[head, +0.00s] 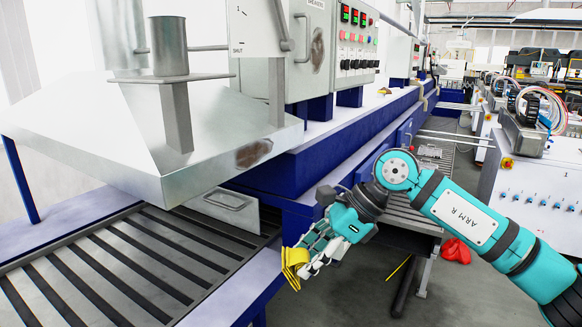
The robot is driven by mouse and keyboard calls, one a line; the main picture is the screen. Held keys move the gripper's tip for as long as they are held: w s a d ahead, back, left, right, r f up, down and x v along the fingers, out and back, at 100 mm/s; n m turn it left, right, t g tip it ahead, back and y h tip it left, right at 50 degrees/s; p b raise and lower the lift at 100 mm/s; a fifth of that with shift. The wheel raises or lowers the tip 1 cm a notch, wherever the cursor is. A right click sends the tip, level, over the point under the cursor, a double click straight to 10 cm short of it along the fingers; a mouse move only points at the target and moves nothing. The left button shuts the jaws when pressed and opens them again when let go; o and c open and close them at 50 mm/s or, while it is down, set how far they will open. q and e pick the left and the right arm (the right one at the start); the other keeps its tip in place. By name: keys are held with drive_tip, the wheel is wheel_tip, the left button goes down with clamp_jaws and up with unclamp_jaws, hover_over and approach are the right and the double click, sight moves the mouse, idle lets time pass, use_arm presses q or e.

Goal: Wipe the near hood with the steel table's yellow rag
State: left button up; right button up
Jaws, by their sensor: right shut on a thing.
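The near hood (130,125) is a large sloped grey metal hood at the left, with a dark brownish stain (254,154) on its front face near the lower right corner. My right gripper (300,262) is shut on the yellow rag (294,266), which hangs folded from its fingertips. The gripper and rag are below and to the right of the hood, apart from it, close to the edge of the slatted bed. The fingers partly hide the rag. My left gripper does not show.
A slatted conveyor bed (120,265) runs under the hood, with a metal flap (228,208) at its end. A control cabinet (345,40) stands behind on a blue machine body. White cabinets (530,190) line the right.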

sight(291, 253)
drive_tip(key=w+a+r+m+t+y+p, duration=0.1)
drive_tip(key=w+a+r+m+t+p, duration=0.2)
drive_tip(key=r, duration=0.4)
drive_tip(key=r+m+t+y, duration=0.2)
drive_tip(key=r+m+t, duration=0.25)
drive_tip(key=r, duration=0.25)
drive_tip(key=w+a+p, duration=0.3)
drive_tip(key=a, duration=0.2)
drive_tip(key=shift+w+t, duration=0.35)
drive_tip(key=shift+w+a+r+n, duration=0.1)
drive_tip(key=shift+w+a+n, duration=0.15)
drive_tip(key=shift+w+a, duration=0.4)
drive_tip(key=shift+s, duration=0.1)
